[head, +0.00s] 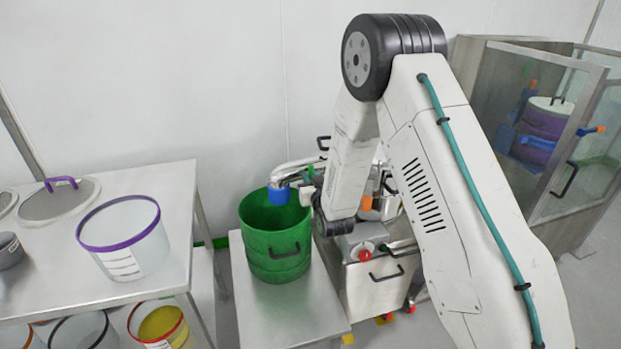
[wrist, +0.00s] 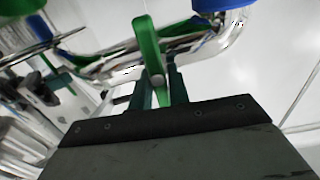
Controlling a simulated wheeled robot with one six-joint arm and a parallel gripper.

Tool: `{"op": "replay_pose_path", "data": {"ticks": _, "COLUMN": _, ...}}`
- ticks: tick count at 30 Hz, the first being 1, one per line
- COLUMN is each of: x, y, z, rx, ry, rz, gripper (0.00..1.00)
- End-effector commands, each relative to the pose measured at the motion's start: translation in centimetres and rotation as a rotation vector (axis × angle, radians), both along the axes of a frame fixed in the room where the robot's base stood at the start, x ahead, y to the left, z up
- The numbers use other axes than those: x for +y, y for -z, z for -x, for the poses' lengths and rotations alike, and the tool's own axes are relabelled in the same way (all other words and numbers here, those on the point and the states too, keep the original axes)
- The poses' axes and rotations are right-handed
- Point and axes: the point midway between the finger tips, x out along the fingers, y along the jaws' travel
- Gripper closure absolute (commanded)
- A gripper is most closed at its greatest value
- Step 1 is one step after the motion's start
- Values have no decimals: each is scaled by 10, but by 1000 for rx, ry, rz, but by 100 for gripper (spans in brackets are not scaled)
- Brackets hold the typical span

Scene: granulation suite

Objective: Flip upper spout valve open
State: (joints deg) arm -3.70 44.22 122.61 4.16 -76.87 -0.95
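In the wrist view a green lever (wrist: 146,45) with a round pivot stands in front of the chrome spout pipe (wrist: 205,45), tilted slightly. My gripper (wrist: 161,82) has its two dark fingers on either side of the lower part of this lever. The gap between the fingers is narrow, and whether they press on the lever is not clear. In the head view the spout (head: 295,167) ends in a blue outlet (head: 279,195) over a green bucket (head: 274,240). My arm hides most of the valve and gripper there.
The bucket stands on a low steel table (head: 262,318). A steel machine (head: 375,285) with a red button is behind my arm. A table (head: 130,185) with a clear purple-rimmed bin (head: 125,240) is left. A glass-doored cabinet (head: 545,150) stands right.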

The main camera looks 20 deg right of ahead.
Motion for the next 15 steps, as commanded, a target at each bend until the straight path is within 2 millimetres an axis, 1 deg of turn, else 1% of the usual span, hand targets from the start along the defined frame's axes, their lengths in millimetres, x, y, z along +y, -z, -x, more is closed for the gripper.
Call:
{"op": "replay_pose_path", "data": {"ticks": 8, "x": 0, "y": 0, "z": 0, "rx": 0, "ry": 0, "rz": 14, "gripper": 100}}
{"op": "replay_pose_path", "data": {"ticks": 15, "x": 2, "y": 0, "z": 0, "rx": 1, "ry": 0, "rz": 112, "gripper": 100}}
